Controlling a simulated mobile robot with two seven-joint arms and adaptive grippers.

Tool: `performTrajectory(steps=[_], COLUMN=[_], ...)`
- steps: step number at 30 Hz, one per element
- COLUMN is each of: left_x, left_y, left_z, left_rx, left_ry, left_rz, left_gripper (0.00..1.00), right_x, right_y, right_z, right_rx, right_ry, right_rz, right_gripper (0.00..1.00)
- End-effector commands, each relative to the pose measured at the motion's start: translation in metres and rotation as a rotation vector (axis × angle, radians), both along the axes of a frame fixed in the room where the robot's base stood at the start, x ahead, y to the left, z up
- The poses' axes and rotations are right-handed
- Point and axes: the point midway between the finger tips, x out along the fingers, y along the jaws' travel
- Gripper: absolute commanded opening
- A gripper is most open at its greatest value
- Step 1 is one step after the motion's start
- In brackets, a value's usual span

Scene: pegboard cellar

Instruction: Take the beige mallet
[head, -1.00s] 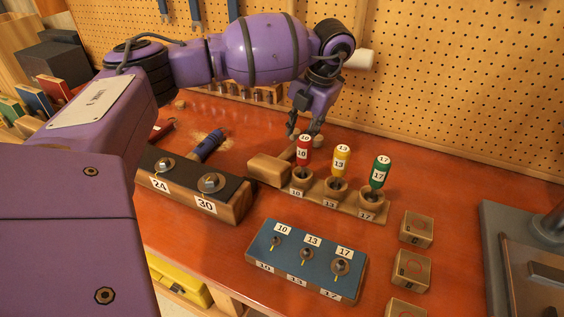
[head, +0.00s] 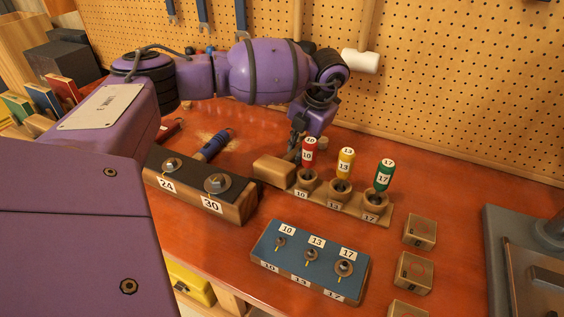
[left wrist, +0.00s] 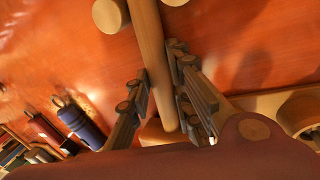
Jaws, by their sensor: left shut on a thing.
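The beige mallet (left wrist: 154,60) shows in the left wrist view as a long pale wooden handle running up the picture. Two rounded pale ends flank it at the top edge. My left gripper (left wrist: 160,93) is shut on this handle, with one finger on each side. In the head view my left gripper (head: 296,148) is low over the bench, just behind a wooden block (head: 273,171) and left of the red-handled tool. There, my gripper and arm hide most of the mallet. My right gripper is in neither view.
Close to the gripper stands a wooden rack (head: 318,201) with red (head: 309,152), yellow (head: 345,162) and green (head: 384,175) handled tools. A blue-handled tool (head: 216,144) lies to the left. A white-headed mallet (head: 360,62) hangs at the pegboard.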

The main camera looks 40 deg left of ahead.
Motion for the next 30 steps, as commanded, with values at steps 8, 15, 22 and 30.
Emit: performTrajectory(steps=[8,15,22,30], left_x=[0.001,0.001,0.002,0.001], left_y=[0.000,0.000,0.000,0.000], left_z=[0.001,0.015,0.056,0.117], left_rx=[-0.001,-0.001,-0.001,-0.001], left_ry=[-0.002,-0.004,-0.006,-0.006], left_rz=[0.000,0.000,0.000,0.000], left_gripper=[0.00,0.00,0.00,0.00], right_x=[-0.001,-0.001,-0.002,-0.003], right_y=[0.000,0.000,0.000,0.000], right_z=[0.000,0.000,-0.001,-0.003], right_rx=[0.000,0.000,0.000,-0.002], right_ry=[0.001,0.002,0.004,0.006], right_rz=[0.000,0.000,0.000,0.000], right_gripper=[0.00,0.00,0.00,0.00])
